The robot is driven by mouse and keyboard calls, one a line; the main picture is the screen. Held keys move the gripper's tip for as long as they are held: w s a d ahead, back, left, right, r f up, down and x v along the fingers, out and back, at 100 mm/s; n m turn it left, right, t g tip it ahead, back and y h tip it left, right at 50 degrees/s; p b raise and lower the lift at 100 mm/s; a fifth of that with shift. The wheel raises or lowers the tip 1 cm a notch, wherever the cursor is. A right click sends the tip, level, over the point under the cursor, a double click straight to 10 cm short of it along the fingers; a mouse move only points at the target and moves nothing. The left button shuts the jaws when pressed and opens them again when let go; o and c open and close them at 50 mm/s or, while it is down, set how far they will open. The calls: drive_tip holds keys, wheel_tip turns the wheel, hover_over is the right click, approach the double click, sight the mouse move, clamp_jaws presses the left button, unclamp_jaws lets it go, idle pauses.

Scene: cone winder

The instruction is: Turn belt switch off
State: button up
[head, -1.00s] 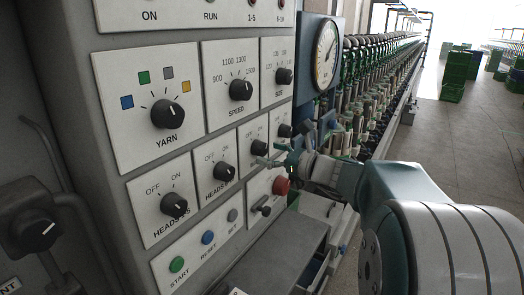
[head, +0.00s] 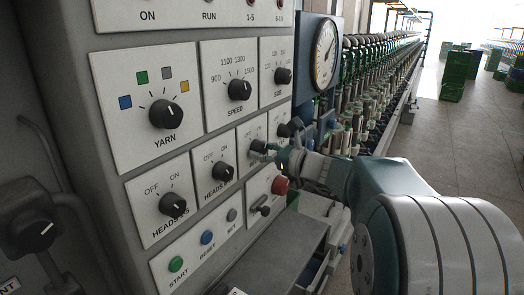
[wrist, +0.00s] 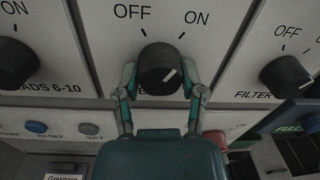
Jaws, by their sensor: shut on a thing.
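The belt switch is a round black knob (wrist: 158,66) with OFF at its upper left and ON at its upper right. Its white mark slants up and right, toward the ON side. The label under it is mostly hidden, with only its first letters showing. My gripper (wrist: 160,84) is shut on the knob, with one teal finger against each side in the wrist view. In the head view my gripper (head: 262,152) is at the panel and partly covers the knob (head: 258,144).
The HEADS 6-10 knob (wrist: 14,62) is to the left and the FILTER knob (wrist: 285,75) to the right. Below are a red button (head: 281,185), a small lever (head: 262,210) and several push buttons, including a green one (head: 177,264). A grey ledge (head: 268,262) juts out beneath the panel.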

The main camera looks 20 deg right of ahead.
drive_tip(key=shift+n, duration=0.3)
drive_tip(key=n, duration=0.5)
drive_tip(key=shift+n, duration=0.3)
drive_tip(key=n, duration=0.5)
drive_tip(key=shift+f+n+y, duration=0.1)
drive_tip(key=shift+n+y, duration=0.2)
drive_tip(key=shift+n, duration=0.1)
drive_tip(key=o, duration=1.2)
drive_tip(key=shift+c, duration=0.2)
drive_tip(key=shift+d, duration=0.1)
